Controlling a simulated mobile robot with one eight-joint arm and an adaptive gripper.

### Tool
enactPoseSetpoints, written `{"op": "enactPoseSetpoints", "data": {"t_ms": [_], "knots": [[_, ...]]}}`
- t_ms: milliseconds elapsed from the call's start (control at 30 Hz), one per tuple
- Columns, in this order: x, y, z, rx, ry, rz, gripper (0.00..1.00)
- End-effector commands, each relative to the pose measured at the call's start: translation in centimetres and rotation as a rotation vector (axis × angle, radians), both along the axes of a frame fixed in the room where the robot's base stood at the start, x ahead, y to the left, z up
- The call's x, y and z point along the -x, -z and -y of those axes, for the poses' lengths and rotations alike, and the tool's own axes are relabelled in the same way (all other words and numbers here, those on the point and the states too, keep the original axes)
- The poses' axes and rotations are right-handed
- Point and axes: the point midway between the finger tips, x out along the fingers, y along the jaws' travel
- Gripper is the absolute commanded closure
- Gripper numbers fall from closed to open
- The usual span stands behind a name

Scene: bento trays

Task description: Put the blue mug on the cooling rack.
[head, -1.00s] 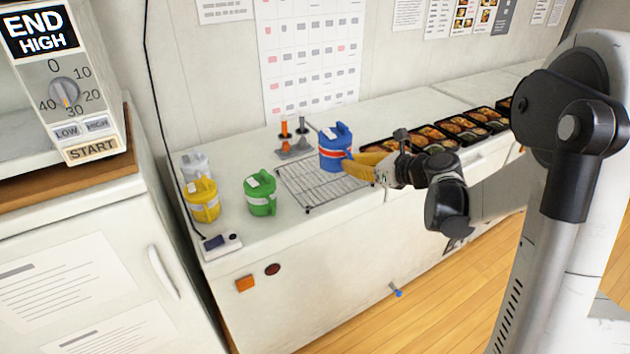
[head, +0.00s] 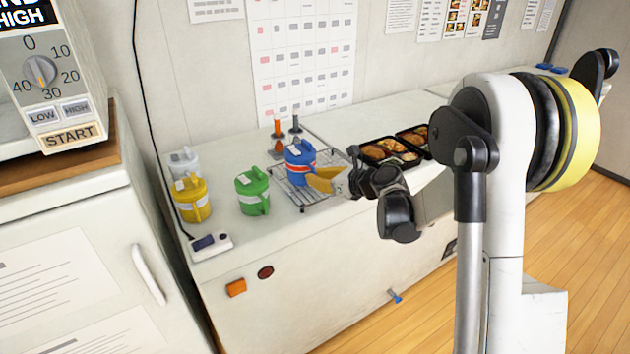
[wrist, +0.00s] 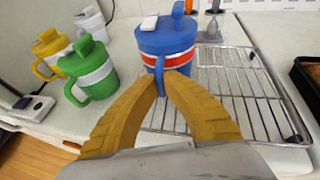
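The blue mug (head: 299,164) has a red and white band and stands upright over the left part of the wire cooling rack (head: 318,202). In the wrist view the blue mug (wrist: 165,42) is straight ahead, with the rack (wrist: 250,100) beneath it and to its right. I cannot tell whether its base touches the wires. My gripper (head: 314,180), with yellow fingers, is closed around the mug's handle; in the wrist view the fingertips (wrist: 166,80) meet at the handle. The fingers hide part of the handle and the rack.
A green mug (head: 252,192), a yellow mug (head: 191,200) and a pale mug (head: 184,162) stand to the left. Orange- and grey-handled tools (head: 278,135) are behind the rack. Food trays (head: 389,151) lie to the right. A small device (head: 211,243) sits at the front left.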

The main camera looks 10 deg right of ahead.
Motion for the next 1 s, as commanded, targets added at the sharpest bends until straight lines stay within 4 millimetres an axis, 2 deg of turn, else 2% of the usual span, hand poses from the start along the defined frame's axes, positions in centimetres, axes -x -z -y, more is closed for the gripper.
{"op": "enactPoseSetpoints", "data": {"t_ms": [233, 300, 333, 700, 833, 1000], "knots": [[0.0, 0.1, 0.0, -0.001, 0.0, 0.0, 1.0], [0.0, 0.1, 0.0, 0.0, 0.0, 0.0, 0.74], [0.0, 0.1, 0.0, 0.0, 0.0, 0.0, 0.73], [0.3, -0.4, 0.2, -0.001, 0.001, 0.0, 0.73], [1.9, -1.3, 1.4, -0.001, 0.004, 0.0, 0.73], [5.1, -2.8, 3.3, 0.0, 0.003, 0.0, 0.73]]}}
